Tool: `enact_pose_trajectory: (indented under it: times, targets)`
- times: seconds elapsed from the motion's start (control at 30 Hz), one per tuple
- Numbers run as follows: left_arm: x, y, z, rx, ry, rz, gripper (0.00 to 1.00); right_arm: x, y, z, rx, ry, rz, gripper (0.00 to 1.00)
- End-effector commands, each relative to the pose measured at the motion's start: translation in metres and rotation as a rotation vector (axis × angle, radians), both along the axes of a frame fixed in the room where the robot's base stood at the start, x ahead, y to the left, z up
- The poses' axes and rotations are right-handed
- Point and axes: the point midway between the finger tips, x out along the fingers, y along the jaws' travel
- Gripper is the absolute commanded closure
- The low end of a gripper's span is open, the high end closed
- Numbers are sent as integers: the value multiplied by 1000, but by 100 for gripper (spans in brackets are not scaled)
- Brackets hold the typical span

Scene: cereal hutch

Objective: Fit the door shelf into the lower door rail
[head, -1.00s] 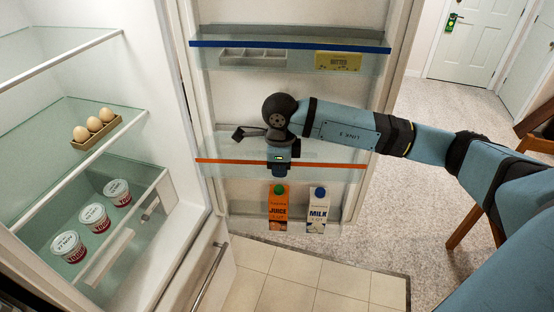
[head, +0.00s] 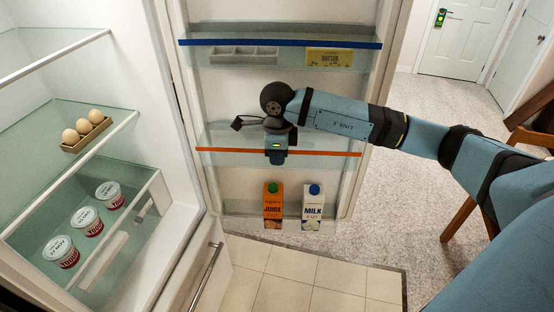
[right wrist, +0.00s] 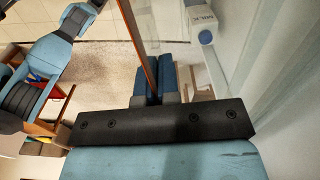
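The door shelf is a clear tray with an orange front strip (head: 325,153). It lies level across the open fridge door, between the blue-edged upper shelf and the cartons. My right gripper (head: 276,157) is at the middle of the orange strip and appears shut on it. In the right wrist view the two blue fingers (right wrist: 157,82) are close together at the strip (right wrist: 138,42). The lower door rail is not clearly distinguishable, and I cannot tell whether the shelf's ends touch the door's side walls. My left gripper is not in view.
Above is a blue-edged door shelf (head: 230,41) with a grey tray (head: 244,54) and butter (head: 329,57). Below stand a juice carton (head: 273,207) and a milk carton (head: 312,208). Eggs (head: 86,130) and yogurt cups (head: 87,220) are inside the fridge at left.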

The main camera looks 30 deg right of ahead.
Motion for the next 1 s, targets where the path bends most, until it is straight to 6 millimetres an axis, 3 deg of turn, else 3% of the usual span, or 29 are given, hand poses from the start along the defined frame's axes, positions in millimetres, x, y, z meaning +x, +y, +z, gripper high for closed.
enact_pose_trajectory:
  times: [0.87, 1.0]
  targets:
    - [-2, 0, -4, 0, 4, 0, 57, 35, -27, 0, 1, -1, -1, 100]
    - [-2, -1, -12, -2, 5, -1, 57, 34, -27, -9, 0, 0, 0, 100]
